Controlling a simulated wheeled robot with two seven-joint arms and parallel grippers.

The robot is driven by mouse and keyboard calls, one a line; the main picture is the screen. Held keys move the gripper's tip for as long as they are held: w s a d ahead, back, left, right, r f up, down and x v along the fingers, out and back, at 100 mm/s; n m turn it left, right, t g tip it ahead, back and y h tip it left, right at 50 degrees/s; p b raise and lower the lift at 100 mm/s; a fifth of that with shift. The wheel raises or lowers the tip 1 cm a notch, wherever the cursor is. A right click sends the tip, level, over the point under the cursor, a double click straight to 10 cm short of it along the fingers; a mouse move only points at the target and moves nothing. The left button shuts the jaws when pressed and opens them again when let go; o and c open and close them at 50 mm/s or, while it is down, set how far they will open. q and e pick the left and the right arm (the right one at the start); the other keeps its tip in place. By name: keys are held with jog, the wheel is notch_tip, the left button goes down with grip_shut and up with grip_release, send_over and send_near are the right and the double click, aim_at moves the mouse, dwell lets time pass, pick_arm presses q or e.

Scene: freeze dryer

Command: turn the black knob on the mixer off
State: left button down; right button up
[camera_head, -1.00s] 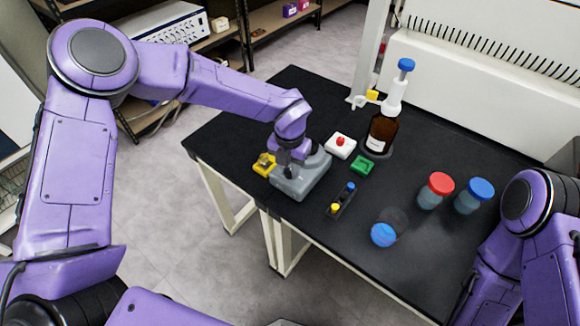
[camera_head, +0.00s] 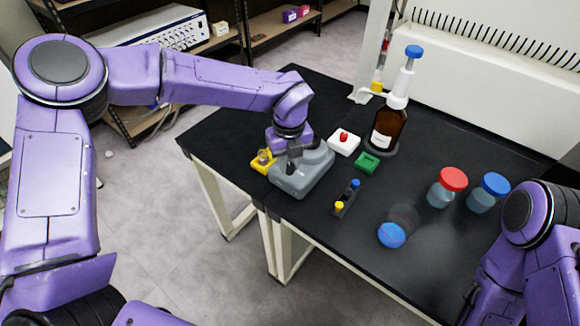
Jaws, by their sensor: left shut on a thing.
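The grey mixer (camera_head: 318,178) stands near the left front edge of the black table. My left gripper (camera_head: 293,160) reaches down from above onto the mixer's top at its back left side. It is shut on the black knob, which is mostly hidden by the fingers and wrist. The knob's turned position cannot be made out. My right arm shows at the lower right, but its gripper is out of view.
On the black table (camera_head: 290,225), a yellow block (camera_head: 262,160) sits left of the mixer. Right of it are a red-button white box (camera_head: 344,142), green block (camera_head: 367,163), small rack (camera_head: 346,200) and brown bottle (camera_head: 388,128).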

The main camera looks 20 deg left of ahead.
aim_at(290, 166)
pick_arm(q)
jog(key=shift+n+b, duration=0.9)
jog(key=shift+n, duration=0.4)
jog(key=c, duration=0.9)
grip_release()
jog(key=shift+r, duration=0.15)
notch_tip(290, 166, up, 10)
jog(key=shift+r+b, duration=0.2)
jog(key=shift+b, duration=0.3)
